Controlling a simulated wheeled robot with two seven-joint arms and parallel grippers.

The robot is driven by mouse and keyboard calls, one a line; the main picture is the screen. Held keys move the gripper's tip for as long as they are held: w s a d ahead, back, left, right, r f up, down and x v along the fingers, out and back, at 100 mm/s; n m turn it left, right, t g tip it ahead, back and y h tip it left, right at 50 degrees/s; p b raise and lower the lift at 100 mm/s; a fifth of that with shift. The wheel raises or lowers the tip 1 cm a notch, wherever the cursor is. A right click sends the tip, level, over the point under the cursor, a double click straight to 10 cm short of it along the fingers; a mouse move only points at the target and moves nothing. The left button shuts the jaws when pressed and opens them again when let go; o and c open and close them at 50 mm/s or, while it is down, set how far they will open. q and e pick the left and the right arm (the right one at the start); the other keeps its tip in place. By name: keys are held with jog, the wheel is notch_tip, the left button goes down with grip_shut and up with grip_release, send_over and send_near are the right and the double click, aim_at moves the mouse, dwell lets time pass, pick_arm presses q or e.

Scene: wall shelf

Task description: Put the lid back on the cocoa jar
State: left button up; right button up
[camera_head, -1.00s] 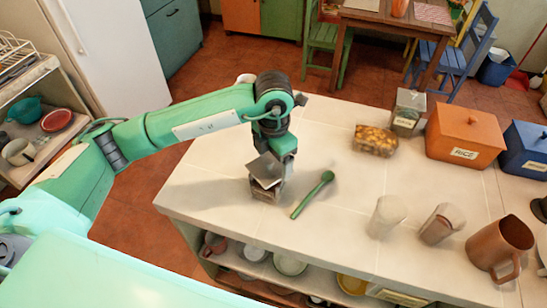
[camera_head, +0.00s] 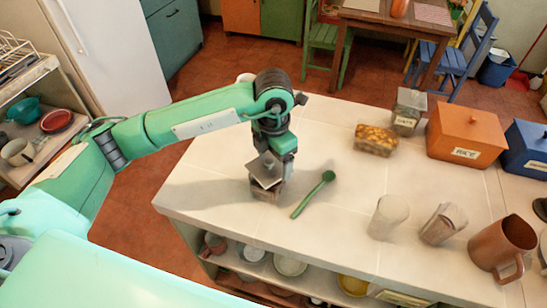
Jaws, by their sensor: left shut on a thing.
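My left gripper (camera_head: 273,160) is shut on a grey square lid (camera_head: 261,173), which looks tilted. It holds the lid at the top of a small square jar (camera_head: 263,194) on the left part of the counter. I take this to be the cocoa jar, but I cannot read a label on it. The lid and gripper hide the jar's mouth, so I cannot tell whether the lid touches the rim. My right gripper is not in view.
A green spoon (camera_head: 314,194) lies just right of the jar on the pale counter (camera_head: 330,240). Farther right stand a food-filled container (camera_head: 375,140), a lidded jar (camera_head: 409,107), an orange rice box (camera_head: 467,135), two glasses (camera_head: 386,217) and a brown pitcher (camera_head: 501,249).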

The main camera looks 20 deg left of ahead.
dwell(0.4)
pick_arm(q)
jog(key=o, duration=0.9)
jog(key=shift+r+p, duration=1.3)
jog(key=shift+r, duration=2.2)
grip_shut()
jog(key=shift+f, duration=0.25)
